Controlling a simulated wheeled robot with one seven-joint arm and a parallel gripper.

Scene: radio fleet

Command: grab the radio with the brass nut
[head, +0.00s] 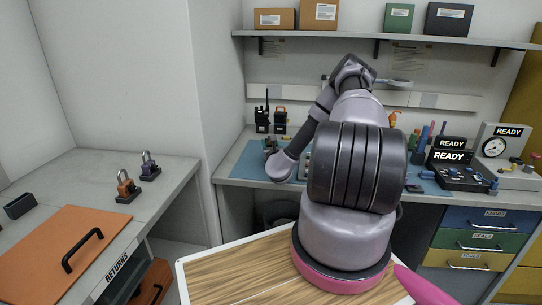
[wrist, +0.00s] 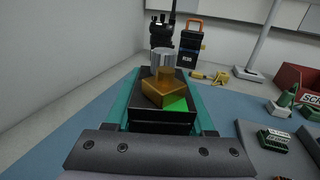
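In the wrist view, a dark box-shaped body (wrist: 160,120) lies between the two teal fingers of my gripper (wrist: 165,90). A brass-coloured block (wrist: 165,88), a silver cylinder (wrist: 162,58) and a green patch (wrist: 176,104) show on it. I cannot tell if this is the radio with the brass nut, nor if the fingers press on it. A black radio with an antenna (head: 262,118) stands upright behind; it also shows in the wrist view (wrist: 160,32). Beside it is a dark unit with an orange handle (head: 280,120). In the head view my arm hides much of the bench.
The blue mat (wrist: 235,120) lies on the bench. A yellow tool (wrist: 215,76) and a red bin (wrist: 300,85) are beyond, to the right. READY units (head: 460,170) stand at the bench's right. Two padlocks (head: 127,187) (head: 149,167) are on the left counter. A shelf (head: 400,40) hangs above.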

